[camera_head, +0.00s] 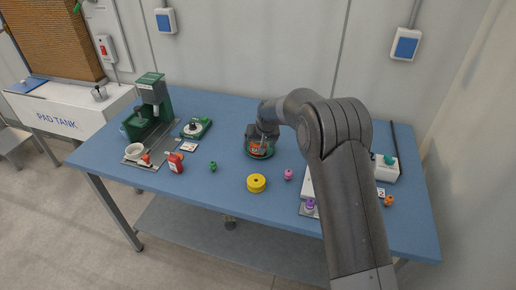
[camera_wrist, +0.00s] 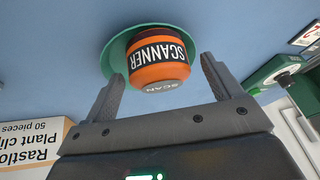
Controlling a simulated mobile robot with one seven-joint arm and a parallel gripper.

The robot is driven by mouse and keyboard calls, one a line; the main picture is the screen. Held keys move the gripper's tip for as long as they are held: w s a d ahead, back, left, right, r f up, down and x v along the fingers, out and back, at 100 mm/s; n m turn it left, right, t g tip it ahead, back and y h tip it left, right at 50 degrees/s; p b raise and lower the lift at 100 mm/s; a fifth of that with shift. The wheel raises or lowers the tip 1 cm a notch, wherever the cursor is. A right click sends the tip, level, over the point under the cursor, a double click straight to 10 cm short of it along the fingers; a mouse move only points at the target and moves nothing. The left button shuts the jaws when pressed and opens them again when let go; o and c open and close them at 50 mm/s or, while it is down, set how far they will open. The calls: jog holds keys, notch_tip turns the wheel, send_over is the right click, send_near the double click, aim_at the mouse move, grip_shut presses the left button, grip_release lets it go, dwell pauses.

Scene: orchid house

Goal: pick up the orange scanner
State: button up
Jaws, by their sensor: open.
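The orange scanner (camera_wrist: 158,66) is a round orange body with a black band reading "SCANNER". In the wrist view it sits on a green round base (camera_wrist: 117,48), near the top middle. My gripper (camera_wrist: 158,78) is open, with one finger on each side of the scanner's near end; I cannot tell whether they touch it. In the head view the scanner (camera_head: 256,149) shows small, partly hidden by my gripper (camera_head: 262,138) over it, on the green base (camera_head: 262,156) on the blue table.
A green machine (camera_head: 150,105) is at far left. A box of plant clips (camera_wrist: 40,143) shows in the wrist view.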

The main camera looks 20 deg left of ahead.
jog(key=shift+w+a+f, duration=0.15)
jog(key=shift+f, duration=0.35)
jog(key=shift+c, duration=0.4)
jog(key=c, duration=1.1)
jog(key=shift+c, duration=0.2)
